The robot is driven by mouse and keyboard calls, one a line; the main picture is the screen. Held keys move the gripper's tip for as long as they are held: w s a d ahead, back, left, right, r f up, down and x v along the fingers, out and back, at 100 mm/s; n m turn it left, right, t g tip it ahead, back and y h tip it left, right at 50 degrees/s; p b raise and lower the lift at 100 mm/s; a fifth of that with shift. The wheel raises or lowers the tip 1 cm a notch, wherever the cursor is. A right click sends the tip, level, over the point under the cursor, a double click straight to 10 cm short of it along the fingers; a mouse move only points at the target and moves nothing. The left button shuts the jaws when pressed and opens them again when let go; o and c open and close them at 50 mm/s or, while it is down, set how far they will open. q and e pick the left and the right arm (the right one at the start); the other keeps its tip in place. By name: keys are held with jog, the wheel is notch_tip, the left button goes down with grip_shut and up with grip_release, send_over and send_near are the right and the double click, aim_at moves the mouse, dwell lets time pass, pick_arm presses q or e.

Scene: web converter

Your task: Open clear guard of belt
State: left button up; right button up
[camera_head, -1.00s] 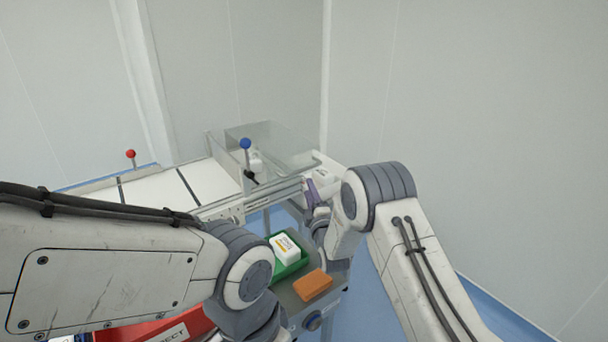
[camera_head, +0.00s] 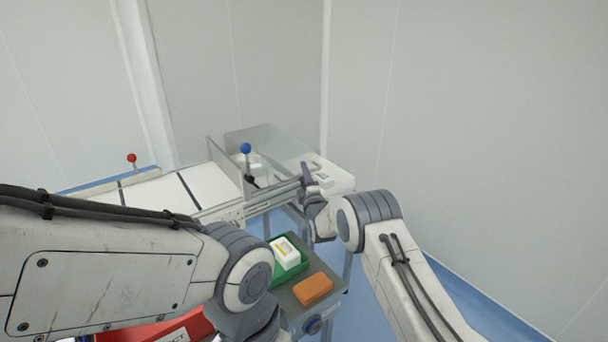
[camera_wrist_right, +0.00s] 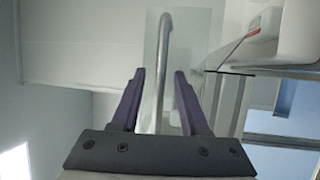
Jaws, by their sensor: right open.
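The clear guard (camera_head: 268,146) is a see-through panel box over the far right end of the white belt (camera_head: 208,184). It looks down over the belt end. My right gripper (camera_head: 305,172) has purple fingers and is at the guard's right front corner. In the right wrist view, the open right gripper (camera_wrist_right: 160,76) has a curved metal bar handle (camera_wrist_right: 163,60) on a clear panel between or just beyond its fingers. I see no grip on it, and contact cannot be told. My left arm shows, but its gripper is out of view.
A blue-knobbed lever (camera_head: 246,149) stands by the guard and a red-knobbed one (camera_head: 132,159) at the belt's far left. A green bin (camera_head: 291,268) with a white pack and an orange block (camera_head: 313,289) sit in front. Walls stand close behind and right.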

grip_shut()
dwell(1.5)
